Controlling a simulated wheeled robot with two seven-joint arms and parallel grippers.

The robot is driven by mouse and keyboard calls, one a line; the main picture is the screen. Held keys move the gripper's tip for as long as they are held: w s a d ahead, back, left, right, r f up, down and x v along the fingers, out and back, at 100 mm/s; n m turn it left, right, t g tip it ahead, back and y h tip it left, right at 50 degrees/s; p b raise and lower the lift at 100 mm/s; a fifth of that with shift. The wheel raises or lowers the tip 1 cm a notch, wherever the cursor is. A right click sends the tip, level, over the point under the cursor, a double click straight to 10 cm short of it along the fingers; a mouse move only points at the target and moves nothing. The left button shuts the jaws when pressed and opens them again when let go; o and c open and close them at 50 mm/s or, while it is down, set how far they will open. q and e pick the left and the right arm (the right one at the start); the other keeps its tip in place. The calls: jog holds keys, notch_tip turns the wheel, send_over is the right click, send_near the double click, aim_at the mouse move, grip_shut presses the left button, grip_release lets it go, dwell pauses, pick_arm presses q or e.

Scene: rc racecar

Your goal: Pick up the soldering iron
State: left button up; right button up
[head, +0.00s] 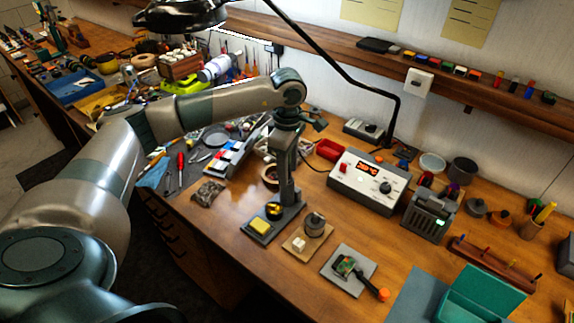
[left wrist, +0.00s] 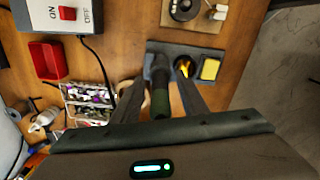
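The soldering iron (left wrist: 160,98) shows in the left wrist view as an upright dark green handle at a dark stand (left wrist: 218,55). The stand holds a yellow sponge (left wrist: 210,68) and a brass-coloured tip cleaner (left wrist: 183,67). My left gripper (left wrist: 163,82) points down over the stand. Its fingers are apart, one on each side of the handle, with gaps visible. In the head view the left gripper (head: 287,190) comes down at the stand (head: 258,230) and hides most of the iron. My right gripper is in neither view.
A white soldering station (head: 365,183) stands right of the stand. A red tray (head: 328,149) lies behind. A small board with a metal pot (head: 315,224) and a grey mat (head: 340,283) lie to the right. Tools and clutter cover the bench at left.

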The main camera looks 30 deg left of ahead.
pick_arm(q)
grip_shut()
jog(key=shift+r, duration=0.1)
dwell(0.3)
jog(key=shift+r+b, duration=0.5)
jog(key=shift+r, duration=0.35)
notch_tip(320, 180, up, 14)
jog(key=b, duration=0.3)
jog(key=shift+r+b, duration=0.15)
jog(key=shift+b, duration=0.25)
jog(key=shift+r, duration=0.95)
